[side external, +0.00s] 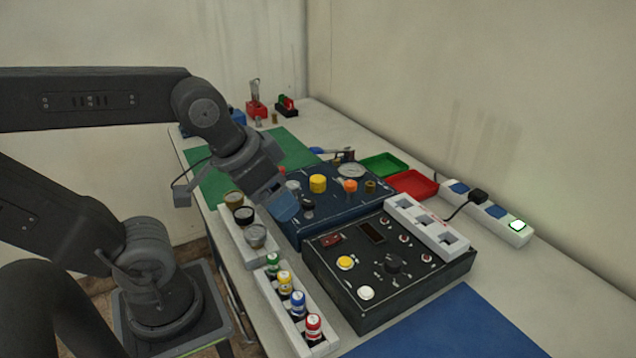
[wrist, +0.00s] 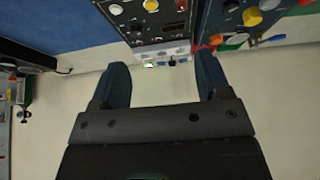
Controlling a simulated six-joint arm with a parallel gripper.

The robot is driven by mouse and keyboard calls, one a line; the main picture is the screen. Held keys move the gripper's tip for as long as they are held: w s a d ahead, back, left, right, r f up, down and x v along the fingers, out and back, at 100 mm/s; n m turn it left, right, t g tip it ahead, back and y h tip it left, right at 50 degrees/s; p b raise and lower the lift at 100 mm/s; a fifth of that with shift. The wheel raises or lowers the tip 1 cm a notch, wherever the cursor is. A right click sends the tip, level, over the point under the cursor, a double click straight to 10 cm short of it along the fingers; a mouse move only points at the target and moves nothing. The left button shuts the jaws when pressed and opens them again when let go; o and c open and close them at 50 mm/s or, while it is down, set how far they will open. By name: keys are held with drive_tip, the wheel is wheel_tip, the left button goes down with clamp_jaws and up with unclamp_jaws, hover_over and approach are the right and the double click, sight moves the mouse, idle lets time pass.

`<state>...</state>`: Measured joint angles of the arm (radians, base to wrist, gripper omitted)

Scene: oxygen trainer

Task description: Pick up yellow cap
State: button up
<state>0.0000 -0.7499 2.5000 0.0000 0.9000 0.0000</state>
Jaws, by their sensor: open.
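A yellow cap (side external: 318,183) stands upright on the dark blue panel (side external: 345,215) in the side external view. It also shows as a yellow round (wrist: 252,16) near the top right of the wrist view. My gripper (side external: 284,207) has blue fingers and is left of the cap, over the left part of the blue panel. In the wrist view my gripper (wrist: 163,78) is open, with nothing between its fingers. The cap is apart from the fingers.
A black control box (side external: 390,275) with a yellow button (side external: 345,263) stands in front. A white rack (side external: 295,315) of small coloured-top bottles and jars (side external: 245,216) are nearby. Green (side external: 383,165) and red (side external: 414,184) trays, and a power strip (side external: 485,212), lie behind.

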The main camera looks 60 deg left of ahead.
drive_tip(key=shift+c, duration=1.2)
drive_tip(key=n+g, duration=0.6)
drive_tip(key=n, duration=0.9)
hover_over(319, 179)
wheel_tip(319, 179, down, 4)
wheel_tip(319, 179, down, 14)
drive_tip(key=shift+a+r, duration=0.1)
drive_tip(key=shift+r, duration=0.1)
drive_tip(key=c, duration=0.6)
